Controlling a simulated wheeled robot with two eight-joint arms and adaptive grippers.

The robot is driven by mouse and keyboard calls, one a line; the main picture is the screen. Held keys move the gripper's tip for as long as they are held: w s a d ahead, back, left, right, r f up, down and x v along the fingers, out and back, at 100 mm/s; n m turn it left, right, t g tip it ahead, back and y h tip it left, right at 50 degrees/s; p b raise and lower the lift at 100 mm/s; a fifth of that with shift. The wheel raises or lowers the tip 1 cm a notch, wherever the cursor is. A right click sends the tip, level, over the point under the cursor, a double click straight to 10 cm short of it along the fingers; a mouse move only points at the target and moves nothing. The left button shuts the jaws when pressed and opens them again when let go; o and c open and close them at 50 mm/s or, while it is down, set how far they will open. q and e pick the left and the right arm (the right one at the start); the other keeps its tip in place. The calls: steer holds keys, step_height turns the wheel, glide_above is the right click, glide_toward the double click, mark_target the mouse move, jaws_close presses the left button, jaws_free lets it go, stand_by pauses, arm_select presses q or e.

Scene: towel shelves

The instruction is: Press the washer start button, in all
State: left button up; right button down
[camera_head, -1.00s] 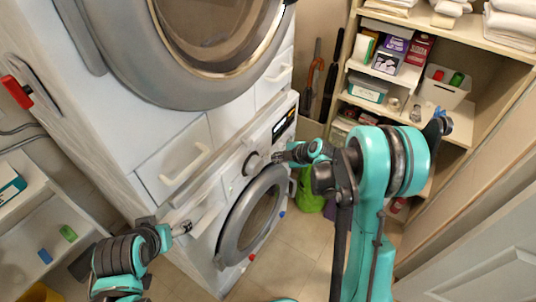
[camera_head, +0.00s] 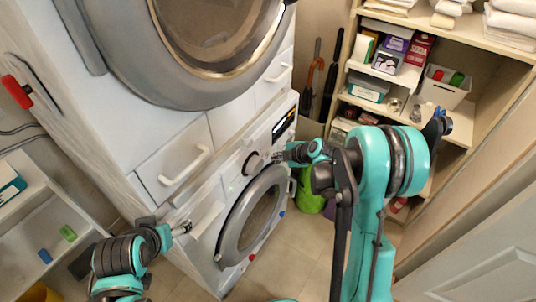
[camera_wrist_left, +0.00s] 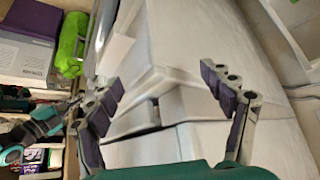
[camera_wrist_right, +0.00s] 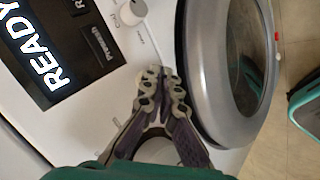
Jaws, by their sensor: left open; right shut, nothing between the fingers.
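The lower washer (camera_head: 232,205) has a round grey-rimmed door, which also shows in the right wrist view (camera_wrist_right: 205,70). Its dark display (camera_wrist_right: 50,50) reads "READY".
A second machine with a large round door (camera_head: 215,40) is stacked above. Shelves (camera_head: 455,105) with boxes and towels stand at the right. A low white shelf (camera_head: 40,240) is at the left.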

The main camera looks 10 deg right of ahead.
steer(key=shift+w+a, duration=0.25)
steer(key=shift+a, duration=0.05)
